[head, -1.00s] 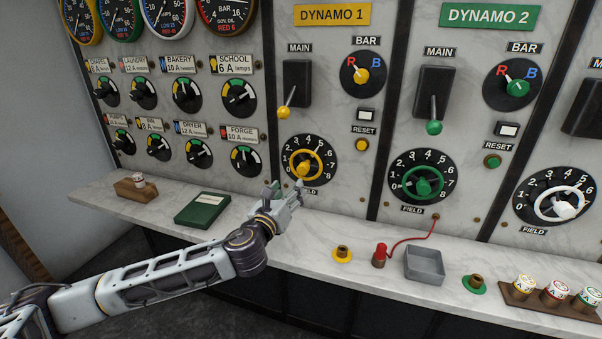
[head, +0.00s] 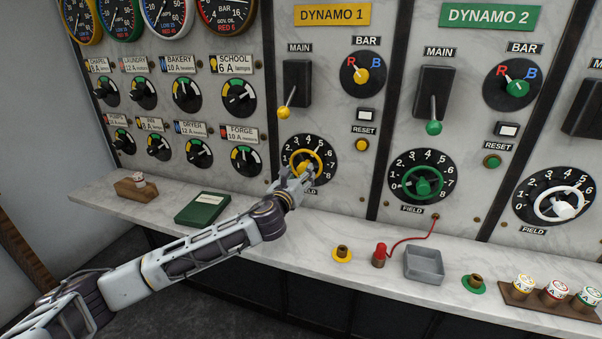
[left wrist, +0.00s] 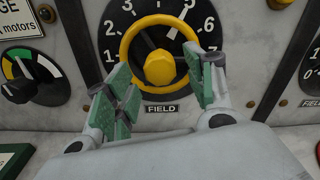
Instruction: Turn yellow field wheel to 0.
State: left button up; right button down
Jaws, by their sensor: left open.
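The yellow field wheel (head: 304,154) is a yellow ring with a yellow hub on a black dial numbered 0 to 8, on the Dynamo 1 panel. In the left wrist view the yellow wheel (left wrist: 124,50) fills the upper middle, and its white pointer mark lies near the 5, at the upper right. My left gripper (head: 292,177) is at the wheel's lower left. In the left wrist view my left gripper (left wrist: 165,85) is open, its green-padded fingers on either side of the hub. I cannot tell if they touch the wheel. My right gripper is out of view.
A yellow-tipped main lever (head: 284,112) hangs above the wheel. A marble shelf (head: 310,238) runs below with a green book (head: 203,208), a grey tray (head: 425,264) and a red plug (head: 380,254). The green field wheel (head: 423,184) is to the right.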

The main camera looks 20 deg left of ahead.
pick_arm(q)
jog(key=shift+w, duration=0.95)
jog(key=shift+c, duration=0.2)
jog(key=c, duration=1)
